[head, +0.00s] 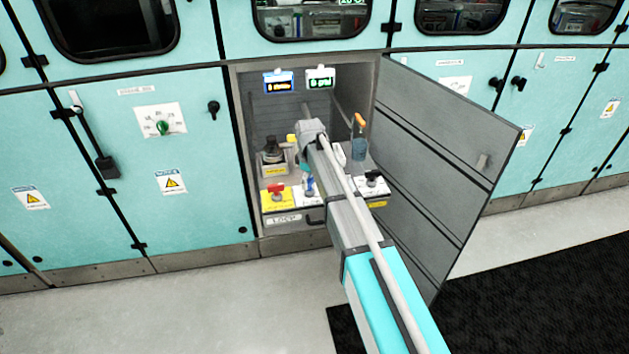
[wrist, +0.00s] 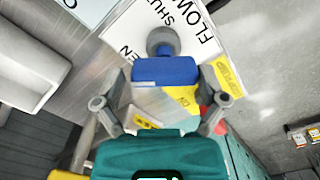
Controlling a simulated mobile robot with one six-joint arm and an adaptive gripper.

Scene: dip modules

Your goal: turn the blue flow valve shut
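The blue flow valve (wrist: 165,71) shows in the wrist view as a blue handle with a round grey hub. It sits on a white plate (wrist: 120,45) lettered FLOW, SHUT and part of OPEN. My gripper (wrist: 164,88) has its two grey fingers spread, one on each side of the blue handle. I cannot tell whether either finger touches it. In the head view, a bit of the blue valve (head: 309,187) shows beside my arm inside the open cabinet. My arm hides most of the fingers there.
Bottles (head: 271,152) stand behind. The cabinet door (head: 447,150) hangs open on the right, close to my arm.

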